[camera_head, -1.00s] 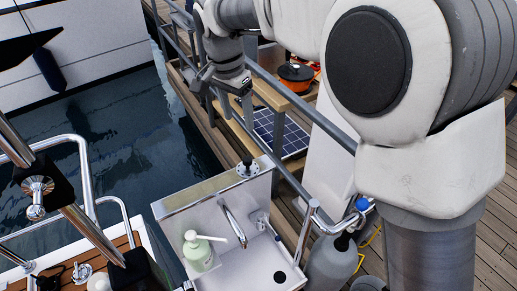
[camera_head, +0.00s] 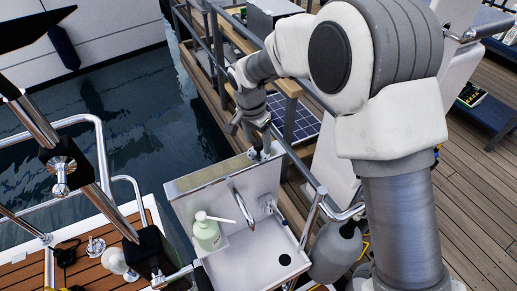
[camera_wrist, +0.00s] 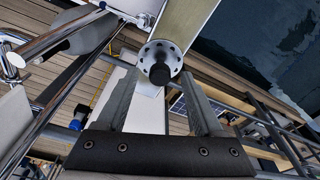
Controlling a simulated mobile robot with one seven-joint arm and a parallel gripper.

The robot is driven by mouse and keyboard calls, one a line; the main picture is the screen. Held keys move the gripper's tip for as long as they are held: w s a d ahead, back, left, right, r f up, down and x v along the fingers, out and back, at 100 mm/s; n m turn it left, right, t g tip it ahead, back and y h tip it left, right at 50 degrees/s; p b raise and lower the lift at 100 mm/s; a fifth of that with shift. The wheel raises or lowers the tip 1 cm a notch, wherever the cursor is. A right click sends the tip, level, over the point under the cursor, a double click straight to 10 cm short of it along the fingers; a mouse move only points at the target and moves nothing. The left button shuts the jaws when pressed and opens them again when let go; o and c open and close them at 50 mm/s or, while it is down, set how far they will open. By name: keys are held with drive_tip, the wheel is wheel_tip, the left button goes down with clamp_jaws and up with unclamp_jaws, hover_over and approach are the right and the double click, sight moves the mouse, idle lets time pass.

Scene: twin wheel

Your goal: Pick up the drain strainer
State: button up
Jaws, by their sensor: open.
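The drain strainer (camera_wrist: 160,54) is a round metal disc with a ring of holes and a black knob. In the wrist view it lies on the narrow ledge of the sink unit, with the knob facing me. In the head view the strainer (camera_head: 258,154) is small at the ledge's back right corner. My gripper (camera_wrist: 161,80) is open and empty, with its fingers to either side of the knob in the picture; I cannot tell how far apart in depth they are. In the head view my gripper (camera_head: 248,128) is just above the strainer, partly hiding it.
The white sink (camera_head: 262,250) has a curved faucet (camera_head: 241,208) and a pale soap bottle (camera_head: 207,232). Metal railings (camera_head: 305,180) run close beside the strainer. A grey cylinder (camera_head: 335,252) stands right of the sink. Water (camera_head: 130,140) lies left.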

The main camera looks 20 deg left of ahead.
wheel_tip(320, 180, down, 2)
drive_tip(key=shift+w+f, duration=0.1)
drive_tip(key=shift+w, duration=0.05)
clamp_jaws()
idle(0.3)
